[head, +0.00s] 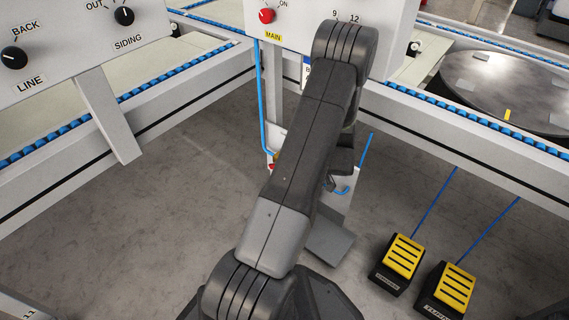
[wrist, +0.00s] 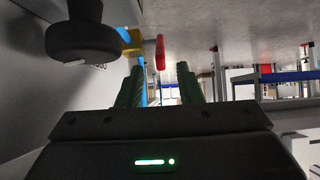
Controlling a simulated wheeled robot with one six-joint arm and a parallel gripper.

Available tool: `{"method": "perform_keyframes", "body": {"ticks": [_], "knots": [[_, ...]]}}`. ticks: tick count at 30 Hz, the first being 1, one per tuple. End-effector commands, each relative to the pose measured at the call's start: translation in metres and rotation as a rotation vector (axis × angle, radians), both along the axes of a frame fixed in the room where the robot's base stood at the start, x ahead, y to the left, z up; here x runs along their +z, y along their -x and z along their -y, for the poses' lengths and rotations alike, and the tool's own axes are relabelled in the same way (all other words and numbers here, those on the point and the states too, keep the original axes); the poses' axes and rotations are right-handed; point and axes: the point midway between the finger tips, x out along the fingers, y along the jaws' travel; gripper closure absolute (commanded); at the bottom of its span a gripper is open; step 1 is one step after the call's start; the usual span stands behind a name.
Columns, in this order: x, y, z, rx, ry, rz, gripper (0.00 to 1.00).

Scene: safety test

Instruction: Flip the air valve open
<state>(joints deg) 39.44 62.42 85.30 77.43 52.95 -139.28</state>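The air valve shows in the head view as a small red handle (head: 271,167) low on the support post, at the bottom of a blue air line (head: 262,95). My arm partly hides the area to its right. In the wrist view the red handle (wrist: 160,52) hangs beyond my fingertips, with a yellow valve body (wrist: 131,42) to its left. My gripper (wrist: 160,84) has its two green fingers apart, with nothing between them. The handle lines up with the gap but appears farther off, apart from the fingers. In the head view my fingers are hidden by my arm.
A black knob (wrist: 82,38) is close to my gripper on the left. The MAIN panel (head: 290,25) with a red knob (head: 267,16) stands behind my arm. Two yellow foot pedals (head: 402,257) are on the floor at right. A LINE/SIDING panel (head: 75,35) is at left.

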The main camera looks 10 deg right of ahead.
Motion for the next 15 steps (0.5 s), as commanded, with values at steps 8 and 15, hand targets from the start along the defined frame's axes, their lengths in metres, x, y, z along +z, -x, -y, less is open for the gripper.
{"method": "perform_keyframes", "body": {"ticks": [8,15], "knots": [[0.033,0.033,0.026,-0.003,0.001,0.000,0.67],[0.040,0.042,0.033,-0.001,-0.001,0.000,0.67]]}}
